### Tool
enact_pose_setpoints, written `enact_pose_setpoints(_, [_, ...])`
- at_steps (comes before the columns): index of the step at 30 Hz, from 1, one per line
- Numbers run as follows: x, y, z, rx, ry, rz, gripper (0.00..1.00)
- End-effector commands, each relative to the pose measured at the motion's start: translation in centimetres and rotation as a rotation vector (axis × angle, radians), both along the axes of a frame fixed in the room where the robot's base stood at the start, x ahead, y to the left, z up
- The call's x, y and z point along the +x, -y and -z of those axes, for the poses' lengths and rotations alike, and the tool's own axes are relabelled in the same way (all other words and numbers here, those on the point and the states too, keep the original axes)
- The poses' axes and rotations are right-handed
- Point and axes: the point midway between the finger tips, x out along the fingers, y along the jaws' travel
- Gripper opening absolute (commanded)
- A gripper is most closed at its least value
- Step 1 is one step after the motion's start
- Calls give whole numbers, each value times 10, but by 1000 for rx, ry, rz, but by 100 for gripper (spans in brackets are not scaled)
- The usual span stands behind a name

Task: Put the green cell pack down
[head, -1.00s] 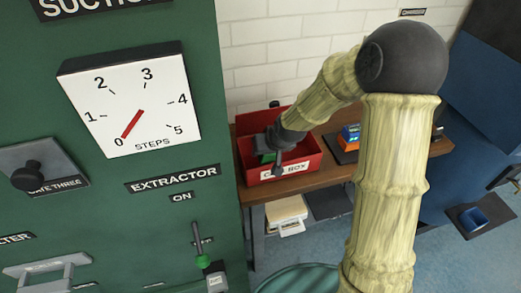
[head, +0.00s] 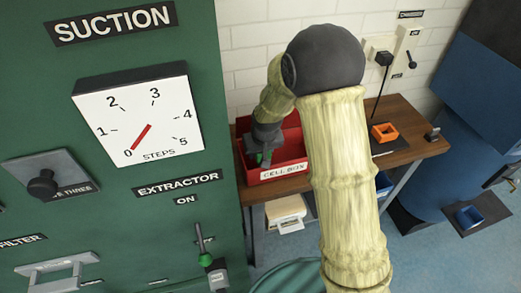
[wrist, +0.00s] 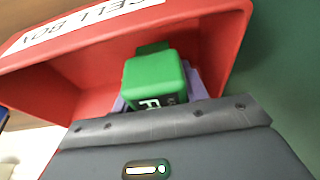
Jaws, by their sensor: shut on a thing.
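The green cell pack (wrist: 155,80) is between the pale purple fingers of my gripper (wrist: 158,88) in the wrist view. It has white lettering on its near face. The red cell box (wrist: 95,75) surrounds it on the far side and left in that view. In the head view my gripper (head: 262,157) points down at the left part of the cell box (head: 295,150), with green showing at its tip. I cannot tell whether the pack touches the box floor. A smaller green part shows behind the pack in the wrist view; I cannot tell what it is.
The cell box stands on a wooden bench (head: 413,150) against a white brick wall. A tall green panel (head: 120,235) stands close at the left.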

Motion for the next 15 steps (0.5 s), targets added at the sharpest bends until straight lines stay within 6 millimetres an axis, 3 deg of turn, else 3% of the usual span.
enact_pose_setpoints(15, [0,0,9,1,2,-1,9])
